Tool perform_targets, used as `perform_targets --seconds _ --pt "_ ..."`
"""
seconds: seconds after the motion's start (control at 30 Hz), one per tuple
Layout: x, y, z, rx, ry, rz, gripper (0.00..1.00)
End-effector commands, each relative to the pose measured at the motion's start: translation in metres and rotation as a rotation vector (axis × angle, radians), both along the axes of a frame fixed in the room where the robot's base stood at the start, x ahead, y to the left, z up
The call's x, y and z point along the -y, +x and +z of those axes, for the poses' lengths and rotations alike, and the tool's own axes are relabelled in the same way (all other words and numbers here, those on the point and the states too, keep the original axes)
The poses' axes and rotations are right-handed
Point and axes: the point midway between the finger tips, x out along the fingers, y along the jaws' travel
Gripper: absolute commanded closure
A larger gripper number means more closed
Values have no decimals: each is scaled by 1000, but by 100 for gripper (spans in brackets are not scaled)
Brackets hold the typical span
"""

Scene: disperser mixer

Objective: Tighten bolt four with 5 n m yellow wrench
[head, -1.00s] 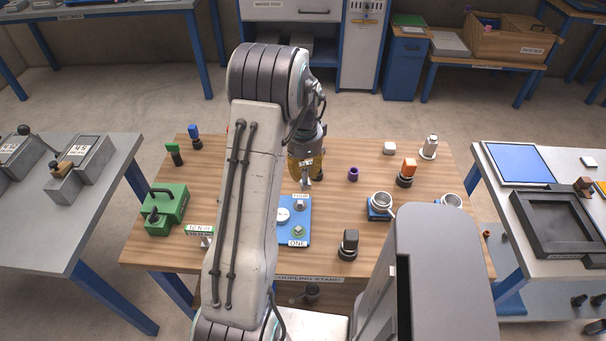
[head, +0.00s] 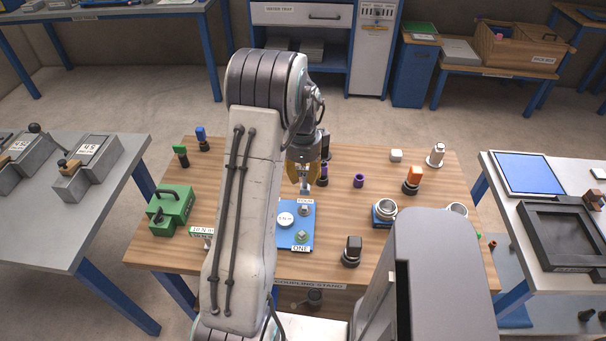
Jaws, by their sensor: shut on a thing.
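My gripper (head: 303,172) hangs over the far edge of the blue plate (head: 280,238) on the wooden table. It is shut on a yellow piece (head: 292,178), which I take for the yellow wrench; the fingers hide part of it. A pale grey tip (head: 305,188) points down from it, just above the label FOUR. Below that label is a grey bolt (head: 304,211); whether the tip touches it I cannot tell. A green-ringed bolt (head: 301,237) sits by the label ONE. My arm covers the plate's left part.
A green case (head: 172,210) stands at the left. Green (head: 180,153), blue (head: 202,138) and orange (head: 412,178) topped tools stand around the table. A dark block (head: 352,250) and a silver ring on a blue base (head: 385,210) are at the right.

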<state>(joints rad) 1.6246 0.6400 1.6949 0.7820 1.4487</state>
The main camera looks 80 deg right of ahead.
Motion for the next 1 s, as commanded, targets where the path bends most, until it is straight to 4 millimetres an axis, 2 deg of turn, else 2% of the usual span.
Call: perform_targets --seconds 0.37,0.67,1.0 --pt "0 1 1 0 11 2 100" --pt "0 1 -14 1 12 2 100" --pt "0 1 -40 0 12 2 100"
